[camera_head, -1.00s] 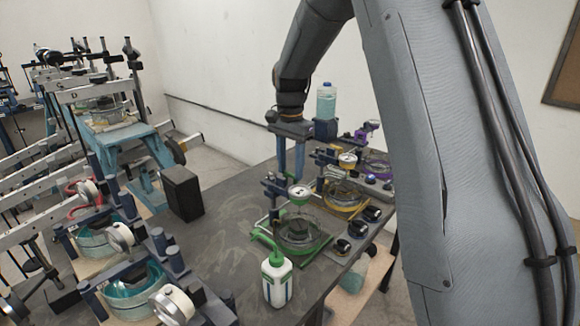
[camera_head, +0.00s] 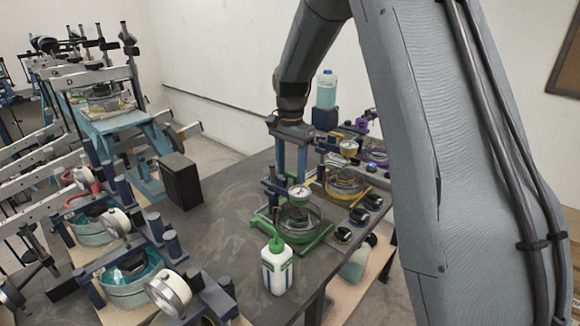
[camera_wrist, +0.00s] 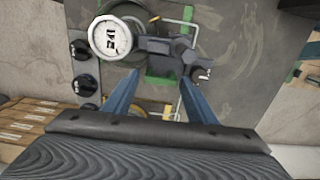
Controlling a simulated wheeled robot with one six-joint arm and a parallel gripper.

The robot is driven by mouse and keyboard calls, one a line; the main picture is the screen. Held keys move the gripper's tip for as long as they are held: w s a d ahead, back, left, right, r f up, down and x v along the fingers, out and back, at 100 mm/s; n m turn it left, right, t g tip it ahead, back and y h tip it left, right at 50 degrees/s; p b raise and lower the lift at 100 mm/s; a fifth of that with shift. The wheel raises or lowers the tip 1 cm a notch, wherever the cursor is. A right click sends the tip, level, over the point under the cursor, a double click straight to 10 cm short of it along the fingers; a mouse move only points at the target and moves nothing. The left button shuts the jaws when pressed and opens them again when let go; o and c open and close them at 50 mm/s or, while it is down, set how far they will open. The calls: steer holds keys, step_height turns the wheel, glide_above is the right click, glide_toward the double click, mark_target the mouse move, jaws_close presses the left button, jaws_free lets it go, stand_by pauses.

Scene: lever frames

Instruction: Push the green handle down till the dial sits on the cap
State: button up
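The green-marked device stands on the dark bench, its green base frame (camera_head: 318,244) under a clear round dish (camera_head: 300,222). Its round white dial (camera_head: 299,195) is just above the dish; it also shows in the wrist view (camera_wrist: 112,38). I cannot make out the cap under it. My gripper (camera_head: 292,176) points down behind the dial, at the dark blue lever parts. Its two blue fingers are apart with nothing clearly held. In the wrist view a green piece (camera_wrist: 160,78) shows between the fingertips; I cannot tell whether it is the handle or the frame. Contact is unclear.
A white wash bottle (camera_head: 277,268) with a green nozzle stands close in front of the device. A yellow-marked device (camera_head: 348,150) and a purple one stand behind. Black knobs (camera_head: 359,216) line the right edge. A black box (camera_head: 180,181) stands left; bare bench lies between.

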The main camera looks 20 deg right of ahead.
steer(key=shift+o, duration=0.4)
steer(key=shift+r, duration=0.15)
steer(key=shift+w+r, duration=0.1)
steer(key=shift+r, duration=0.2)
steer(key=shift+r+b, duration=1.25)
steer(key=shift+r, duration=2.3)
